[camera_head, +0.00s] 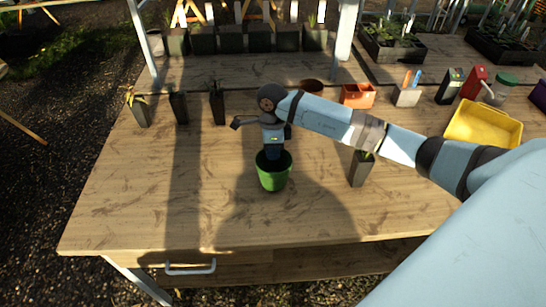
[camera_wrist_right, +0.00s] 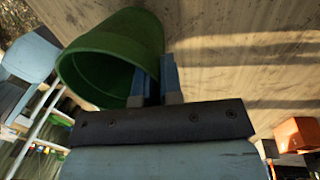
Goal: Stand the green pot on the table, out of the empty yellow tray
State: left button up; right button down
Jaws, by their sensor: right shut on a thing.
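The green pot (camera_head: 274,178) is over the front middle of the wooden table (camera_head: 150,215), upright, open end up. My right gripper (camera_head: 272,154) points down into it and is shut on its rim. In the right wrist view the green pot (camera_wrist_right: 115,50) has its wall between the fingers of my right gripper (camera_wrist_right: 168,75). I cannot tell whether the pot's base touches the table. The yellow tray (camera_head: 483,128) is at the right of the table, away from the pot, and looks empty. My left gripper is not in view.
A dark seedling pot (camera_head: 357,172) stands right of the green pot. Several slim dark pots (camera_head: 218,106) stand at the back left. The table's front left is clear.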

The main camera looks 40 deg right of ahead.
aim_at(273, 171)
notch_tip(273, 171, down, 3)
jog(key=shift+r, duration=0.1)
jog(key=c, duration=1.3)
grip_release()
